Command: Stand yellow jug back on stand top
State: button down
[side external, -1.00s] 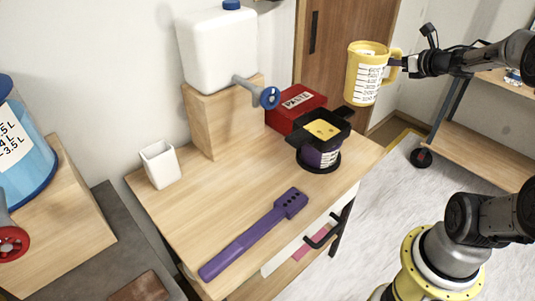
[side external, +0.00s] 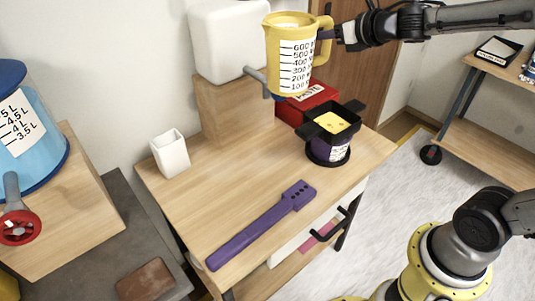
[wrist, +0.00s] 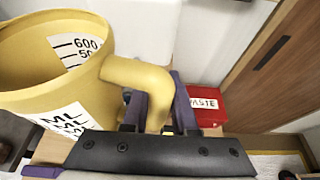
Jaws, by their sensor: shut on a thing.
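The yellow jug (side external: 290,58) with a white measuring scale is held upright in the air above the back part of the table. In the side view it hides part of the white tank and its tap. My gripper (side external: 331,34) is shut on the jug's handle, on the jug's right side. In the wrist view the jug (wrist: 50,75) fills the left, and purple finger pads of my gripper (wrist: 152,108) sit on both sides of the handle. I cannot tell which surface is the stand top; a wooden block stand (side external: 225,112) under the white tank is one raised surface.
The white tank (side external: 215,45) stands behind the jug. A blue container (side external: 30,140) stands left. The table's middle is clear.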

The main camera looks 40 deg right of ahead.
jog(key=shift+w+a+f+m+g+h, duration=0.8)
jog(key=shift+w+a+f+m+h, duration=1.1)
jog(key=shift+w+a+m+h, duration=1.2)
jog(key=s+a+f+m+g+h, duration=0.2)
jog(key=a+m+g+h, duration=0.15)
jog(key=a, duration=0.25)
jog(key=s+a+f+m+g+h, duration=0.2)
jog(key=s+a+f+m+g, duration=0.1)
jog(key=f, duration=0.5)
jog(key=s+a+f+m+g+h, duration=0.2)
jog(key=s+a+f+m+g, duration=0.15)
jog(key=f, duration=0.35)
jog(key=shift+n+t, duration=0.3)
jog(key=shift+t, duration=0.1)
jog(key=f+x, duration=0.1)
jog(key=x, duration=0.4)
jog(key=f+x, duration=0.1)
jog(key=x, duration=0.5)
jog(key=a+f+x, duration=0.1)
jog(key=x, duration=0.4)
jog(key=shift+s+d, duration=0.3)
jog(key=shift+d, duration=0.1)
jog(key=shift+f, duration=0.15)
